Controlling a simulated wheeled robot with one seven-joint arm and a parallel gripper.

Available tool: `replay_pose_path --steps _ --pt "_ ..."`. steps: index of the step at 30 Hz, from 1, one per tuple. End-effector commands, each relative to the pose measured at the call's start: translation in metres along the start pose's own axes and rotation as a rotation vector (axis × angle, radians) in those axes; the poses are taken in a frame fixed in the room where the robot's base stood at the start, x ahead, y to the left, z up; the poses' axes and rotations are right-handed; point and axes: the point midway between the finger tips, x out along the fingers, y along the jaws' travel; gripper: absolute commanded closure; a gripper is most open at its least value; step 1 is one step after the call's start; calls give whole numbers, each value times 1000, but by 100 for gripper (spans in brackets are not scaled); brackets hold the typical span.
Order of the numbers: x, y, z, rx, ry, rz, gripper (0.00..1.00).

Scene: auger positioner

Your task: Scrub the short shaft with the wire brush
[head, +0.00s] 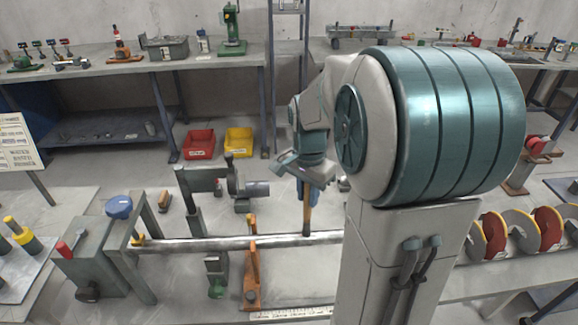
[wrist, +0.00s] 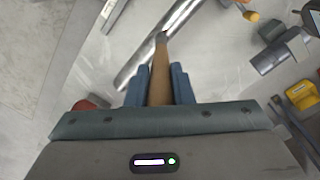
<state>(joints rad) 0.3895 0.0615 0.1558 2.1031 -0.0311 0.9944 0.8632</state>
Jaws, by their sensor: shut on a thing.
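My gripper (head: 306,188) points down in the head view, its blue fingers shut on the wooden handle of the wire brush (head: 307,222). In the wrist view the handle (wrist: 160,80) runs between the fingers (wrist: 158,90) to a dark end; I cannot make out the bristles. The brush's low end is close to a long bright metal shaft (head: 215,243), which also shows in the wrist view (wrist: 145,52); contact cannot be told. A shorter grey cylinder (head: 257,189) sits behind it on a dark stand. I cannot tell which is the short shaft.
An orange support (head: 251,265) stands at the long shaft, with a grey-green box (head: 90,262) to its left. Red bin (head: 198,144) and yellow bin (head: 238,142) stand on the floor behind. My arm hides the shaft's right part. Red and yellow discs (head: 520,230) stand at right.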

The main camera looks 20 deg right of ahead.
Motion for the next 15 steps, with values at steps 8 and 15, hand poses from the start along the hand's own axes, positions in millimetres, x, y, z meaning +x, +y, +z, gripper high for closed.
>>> replay_pose_path --steps 8,15 --pt "0 -10 17 11 -1 0 100" --pt "-16 -15 25 19 1 -3 100"
